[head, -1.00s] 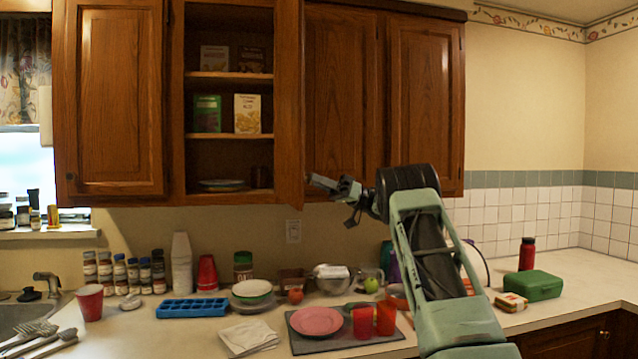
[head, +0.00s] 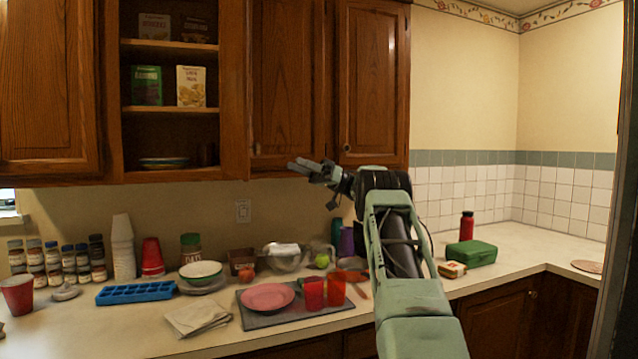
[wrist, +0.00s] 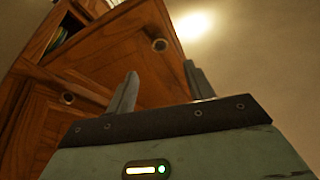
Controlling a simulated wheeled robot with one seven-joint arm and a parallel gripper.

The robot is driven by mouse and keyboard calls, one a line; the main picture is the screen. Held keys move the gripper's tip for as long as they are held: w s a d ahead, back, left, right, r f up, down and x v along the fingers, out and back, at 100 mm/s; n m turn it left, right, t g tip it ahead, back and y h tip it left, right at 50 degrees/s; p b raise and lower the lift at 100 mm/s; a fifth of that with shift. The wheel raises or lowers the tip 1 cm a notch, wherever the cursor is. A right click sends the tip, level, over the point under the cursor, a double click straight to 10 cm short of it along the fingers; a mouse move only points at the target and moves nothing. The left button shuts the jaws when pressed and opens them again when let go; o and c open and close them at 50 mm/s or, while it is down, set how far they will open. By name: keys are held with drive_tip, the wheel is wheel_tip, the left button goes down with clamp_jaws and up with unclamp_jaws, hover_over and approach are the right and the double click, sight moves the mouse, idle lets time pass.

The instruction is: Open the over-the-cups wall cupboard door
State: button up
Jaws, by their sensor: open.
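The wall cupboards hang above the counter. A middle wood door (head: 285,75) has a small knob (head: 257,148) at its lower left and looks shut. A right door (head: 372,75) with a knob (head: 346,148) also looks shut. My gripper (head: 299,165) is open and empty, just below the middle door and right of its knob, apart from it. In the wrist view, the gripper (wrist: 162,85) has spread fingers with nothing between them, and two knobs show, an upper one (wrist: 160,45) and a lower-left one (wrist: 68,98). Red cups (head: 325,291) stand on the counter below.
An open-fronted cupboard (head: 170,110) with boxes stands left of the middle door, and another shut door (head: 50,90) lies further left. The counter below holds a white cup stack (head: 123,250), a blue tray (head: 136,293), a pink plate (head: 268,297) and a green box (head: 471,254).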

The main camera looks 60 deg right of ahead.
drive_tip(key=v, duration=0.6)
drive_tip(key=shift+s+d+b, duration=0.15)
drive_tip(key=shift+b, duration=0.3)
